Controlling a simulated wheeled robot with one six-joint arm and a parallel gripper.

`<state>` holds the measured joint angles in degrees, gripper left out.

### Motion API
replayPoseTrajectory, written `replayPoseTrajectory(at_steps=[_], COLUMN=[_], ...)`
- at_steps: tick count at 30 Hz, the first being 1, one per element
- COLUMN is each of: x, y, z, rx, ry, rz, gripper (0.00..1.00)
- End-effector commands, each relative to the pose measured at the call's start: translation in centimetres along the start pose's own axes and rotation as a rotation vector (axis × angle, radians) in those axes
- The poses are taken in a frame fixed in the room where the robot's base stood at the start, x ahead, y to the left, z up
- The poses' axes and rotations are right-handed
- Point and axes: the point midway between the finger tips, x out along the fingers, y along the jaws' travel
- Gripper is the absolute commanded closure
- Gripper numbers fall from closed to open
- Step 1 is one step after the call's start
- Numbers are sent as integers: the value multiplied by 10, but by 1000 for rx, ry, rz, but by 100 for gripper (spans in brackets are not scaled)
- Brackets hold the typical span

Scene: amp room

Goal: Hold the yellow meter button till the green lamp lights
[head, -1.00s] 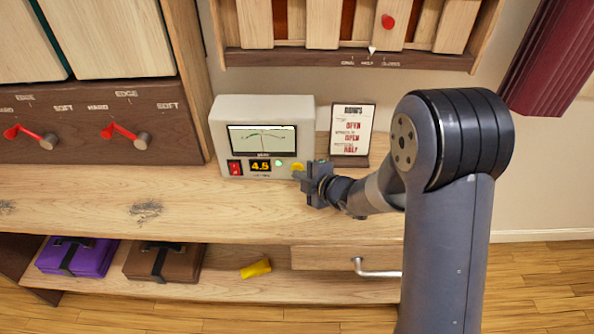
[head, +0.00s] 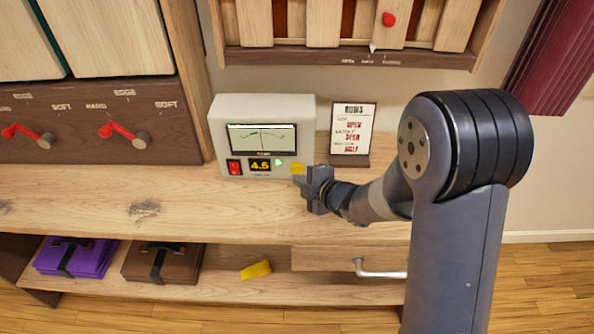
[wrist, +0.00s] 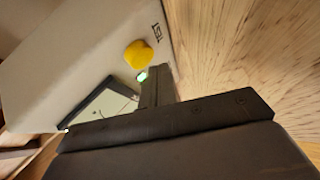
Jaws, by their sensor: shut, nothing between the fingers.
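The cream meter box (head: 225,110) stands on the wooden bench against the wall. Its yellow button (head: 298,168) is at the lower right of the front and shows whole in the wrist view (wrist: 138,54). The small lamp (head: 278,162) left of the button glows pale green, and it is bright in the wrist view (wrist: 142,76). My gripper (head: 302,181) is shut and empty, just in front of and below the button. In the wrist view the finger appears apart from the button. The meter's readout (head: 260,165) shows 4.5.
A red switch (head: 234,167) is left of the readout. A notice card (head: 352,130) stands right of the meter. Purple (head: 75,257) and brown (head: 160,262) cases and a yellow object (head: 256,270) lie on the lower shelf. The bench's left part is clear.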

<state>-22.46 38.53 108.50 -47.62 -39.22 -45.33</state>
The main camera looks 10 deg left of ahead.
Motion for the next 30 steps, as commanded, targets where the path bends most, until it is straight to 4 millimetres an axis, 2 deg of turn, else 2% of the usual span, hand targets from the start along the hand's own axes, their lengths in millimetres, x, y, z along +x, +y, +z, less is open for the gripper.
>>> replayPoseTrajectory(at_steps=[16,30], x=[-32,-34], y=[-25,-24], z=[-23,-25], rx=[0,0], ry=[1,0], rz=[0,-1], gripper=[100,100])
